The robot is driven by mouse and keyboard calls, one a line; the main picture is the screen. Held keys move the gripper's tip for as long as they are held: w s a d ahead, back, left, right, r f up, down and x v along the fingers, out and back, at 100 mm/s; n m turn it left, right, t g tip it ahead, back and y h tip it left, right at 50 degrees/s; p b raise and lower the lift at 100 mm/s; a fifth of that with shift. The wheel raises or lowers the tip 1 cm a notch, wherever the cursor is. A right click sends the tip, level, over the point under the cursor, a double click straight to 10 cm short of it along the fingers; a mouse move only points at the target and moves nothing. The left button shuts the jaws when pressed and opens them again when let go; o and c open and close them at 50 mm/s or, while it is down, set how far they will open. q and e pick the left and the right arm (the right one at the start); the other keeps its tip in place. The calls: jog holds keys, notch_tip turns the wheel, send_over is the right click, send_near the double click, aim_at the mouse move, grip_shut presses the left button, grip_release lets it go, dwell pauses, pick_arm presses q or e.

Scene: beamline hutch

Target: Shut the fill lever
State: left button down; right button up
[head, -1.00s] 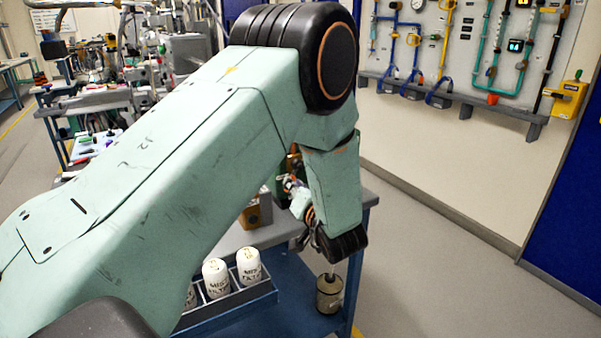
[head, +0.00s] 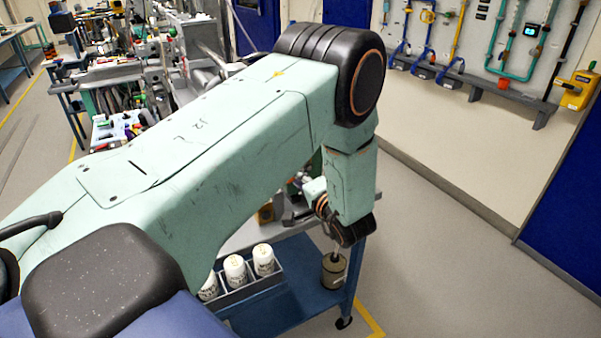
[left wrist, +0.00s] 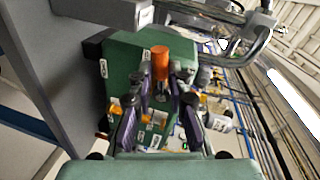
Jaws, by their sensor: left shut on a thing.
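In the left wrist view a green housing (left wrist: 128,58) fills the middle, with a short orange cylindrical grip (left wrist: 160,62) that I take to be the fill lever's handle. My right gripper is in neither view.
A blue cart (head: 283,312) carries a tray of white labelled bottles (head: 235,270). A tan canister (head: 334,270) is by its right end. A panel with coloured pipes (head: 515,45) hangs on the right wall. Floor right of the cart is clear.

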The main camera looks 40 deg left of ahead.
pick_arm(q)
jog(key=shift+r+m+p, duration=0.6)
jog(key=shift+m+p, duration=0.15)
jog(key=shift+m, duration=0.25)
jog(key=shift+w, duration=0.1)
jog(key=c, duration=1.3)
grip_release()
jog(key=shift+g, duration=0.3)
jog(key=v, duration=0.7)
jog(key=shift+d+f, duration=0.1)
jog(key=shift+d, duration=0.15)
